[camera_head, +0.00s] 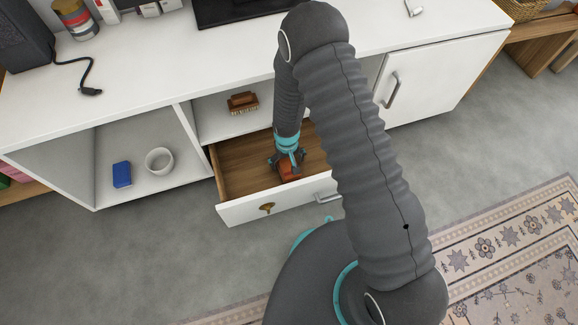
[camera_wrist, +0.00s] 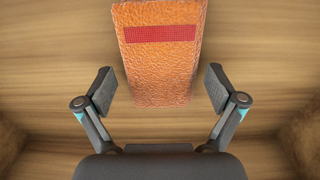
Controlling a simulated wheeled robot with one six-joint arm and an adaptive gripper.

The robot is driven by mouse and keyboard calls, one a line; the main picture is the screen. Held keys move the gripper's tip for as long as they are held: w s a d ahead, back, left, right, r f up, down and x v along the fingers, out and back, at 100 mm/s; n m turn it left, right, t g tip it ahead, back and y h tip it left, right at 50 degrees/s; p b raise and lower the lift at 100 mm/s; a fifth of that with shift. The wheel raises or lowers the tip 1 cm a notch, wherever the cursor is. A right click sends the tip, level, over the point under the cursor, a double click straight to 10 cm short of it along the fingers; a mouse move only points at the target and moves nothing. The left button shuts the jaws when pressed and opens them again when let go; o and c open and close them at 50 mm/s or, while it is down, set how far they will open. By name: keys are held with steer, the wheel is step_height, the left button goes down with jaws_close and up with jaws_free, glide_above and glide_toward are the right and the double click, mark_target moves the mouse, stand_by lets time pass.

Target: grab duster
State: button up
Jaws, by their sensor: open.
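An orange, rough-textured block (camera_head: 289,173) with a red strip lies inside the open wooden drawer (camera_head: 238,170); it also shows in the wrist view (camera_wrist: 160,65). It may be the duster, but I cannot tell for sure. My gripper (camera_head: 289,162) is inside the drawer, directly over the block. In the wrist view my gripper (camera_wrist: 159,90) is open, with one finger on each side of the block's near end and gaps between. A brown brush (camera_head: 243,102) with pale bristles lies on the shelf behind the drawer.
The drawer's front panel (camera_head: 245,209) and side walls surround my gripper. A blue box (camera_head: 122,174) and a white bowl (camera_head: 159,161) stand in the left compartment. The white countertop (camera_head: 150,65) overhangs behind. A closed cabinet door (camera_head: 430,85) is at right.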

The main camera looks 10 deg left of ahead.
steer(key=c, duration=1.2)
steer(key=shift+r, duration=0.1)
